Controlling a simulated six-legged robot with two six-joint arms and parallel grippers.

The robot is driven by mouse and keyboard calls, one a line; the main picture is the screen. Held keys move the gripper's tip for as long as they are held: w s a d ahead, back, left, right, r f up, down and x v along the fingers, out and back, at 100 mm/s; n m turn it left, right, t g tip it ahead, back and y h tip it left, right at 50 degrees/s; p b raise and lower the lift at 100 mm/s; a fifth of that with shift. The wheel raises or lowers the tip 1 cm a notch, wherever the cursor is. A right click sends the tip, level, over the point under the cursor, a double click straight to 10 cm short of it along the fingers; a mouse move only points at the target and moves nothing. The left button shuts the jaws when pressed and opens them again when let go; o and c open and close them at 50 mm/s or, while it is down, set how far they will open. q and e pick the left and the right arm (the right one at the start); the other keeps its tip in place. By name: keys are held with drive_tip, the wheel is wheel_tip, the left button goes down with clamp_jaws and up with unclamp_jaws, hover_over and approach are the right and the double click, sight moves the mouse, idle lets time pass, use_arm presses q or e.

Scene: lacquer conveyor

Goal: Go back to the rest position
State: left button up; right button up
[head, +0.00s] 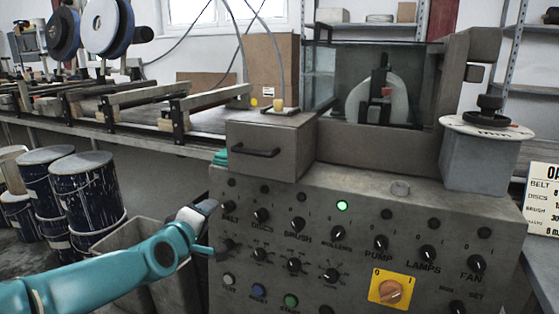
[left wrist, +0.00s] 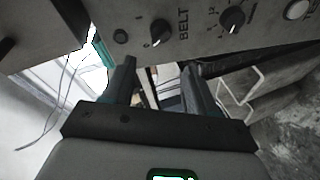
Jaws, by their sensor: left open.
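My left arm is teal and comes in from the left in the head view. Its gripper (head: 209,228) is at the left edge of the grey control panel (head: 350,285), close to the BELT knob (head: 228,206). In the left wrist view the gripper (left wrist: 159,82) has its two dark fingers apart, with nothing held between them. The panel and the BELT knob (left wrist: 160,29) lie just beyond the fingertips there. I cannot tell whether a finger touches the panel. My right gripper is not in view.
The panel carries several knobs, a lit green lamp (head: 342,206) and a yellow-plated switch (head: 390,289). A grey box with a handle (head: 268,146) and a black handwheel (head: 488,112) stand above it. Dark paint drums (head: 85,190) and a grey bin (head: 130,238) stand at left.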

use_arm(q)
drive_tip(key=s+d+f+m+g+p, duration=0.3)
drive_tip(key=s+f+g+p, duration=0.6)
drive_tip(key=s+f+p, duration=0.95)
drive_tip(key=s+d+r+m+g+h+p, duration=0.1)
drive_tip(key=s+d+m+g+p, duration=0.1)
drive_tip(key=s, duration=0.7)
drive_tip(key=s+d+r+m+g+h+p, duration=0.1)
drive_tip(key=s+d+m+g+p, duration=0.2)
drive_tip(key=s+p, duration=0.3)
drive_tip(key=s+m, duration=0.1)
drive_tip(key=s, duration=0.3)
drive_tip(key=shift+m+g, duration=0.4)
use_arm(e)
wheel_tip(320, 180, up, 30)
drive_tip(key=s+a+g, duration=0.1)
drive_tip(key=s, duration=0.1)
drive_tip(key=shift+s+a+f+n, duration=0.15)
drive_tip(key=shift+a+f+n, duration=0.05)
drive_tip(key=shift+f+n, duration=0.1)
use_arm(q)
drive_tip(key=shift+r, duration=0.1)
